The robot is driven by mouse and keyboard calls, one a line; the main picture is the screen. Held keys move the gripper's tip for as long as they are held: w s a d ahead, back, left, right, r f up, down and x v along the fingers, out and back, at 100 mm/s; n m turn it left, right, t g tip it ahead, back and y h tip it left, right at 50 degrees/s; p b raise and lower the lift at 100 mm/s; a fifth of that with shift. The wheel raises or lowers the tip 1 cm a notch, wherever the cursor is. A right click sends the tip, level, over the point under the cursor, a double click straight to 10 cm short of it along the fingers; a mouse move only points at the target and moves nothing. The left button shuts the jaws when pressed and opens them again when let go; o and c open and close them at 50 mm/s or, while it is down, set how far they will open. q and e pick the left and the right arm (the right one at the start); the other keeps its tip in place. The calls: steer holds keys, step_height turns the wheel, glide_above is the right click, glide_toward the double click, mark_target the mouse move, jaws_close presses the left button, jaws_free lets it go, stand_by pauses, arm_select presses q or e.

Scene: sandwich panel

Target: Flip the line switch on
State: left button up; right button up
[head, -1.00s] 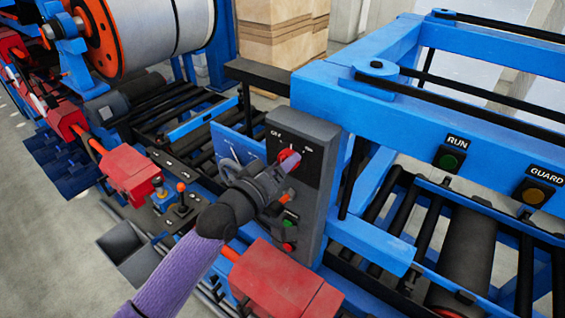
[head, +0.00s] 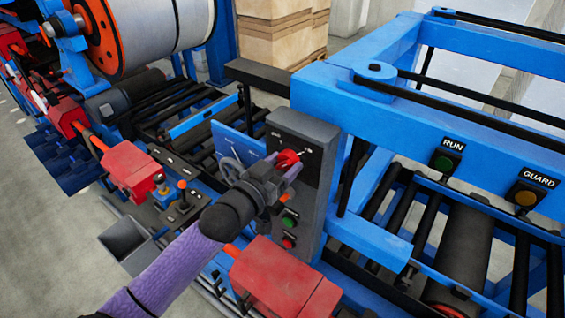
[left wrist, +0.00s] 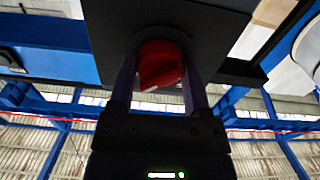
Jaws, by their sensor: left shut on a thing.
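The line switch is a red rotary knob (head: 288,158) on the black upper face of a grey control box (head: 318,135). Small white marks sit around it, too small to read surely. My left gripper (head: 287,174) reaches it from the lower left and is shut on the knob, partly covering it. In the left wrist view the red knob (left wrist: 160,66) sits between the two fingers (left wrist: 160,88), one on each side. Its exact turn angle is hard to tell. My right gripper is not in view.
Below the knob are a green button (head: 290,221) and a red button (head: 289,242). A red motor housing (head: 283,280) stands just under the box. A handwheel (head: 231,170) is to the left. A blue frame (head: 440,90) with RUN and GUARD buttons fills the right.

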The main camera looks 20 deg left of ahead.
arm_select(q)
steer(key=shift+m, duration=0.3)
stand_by(0.4)
steer(key=o, duration=1.3)
steer(key=b+v, duration=0.1)
steer(key=v, duration=0.9)
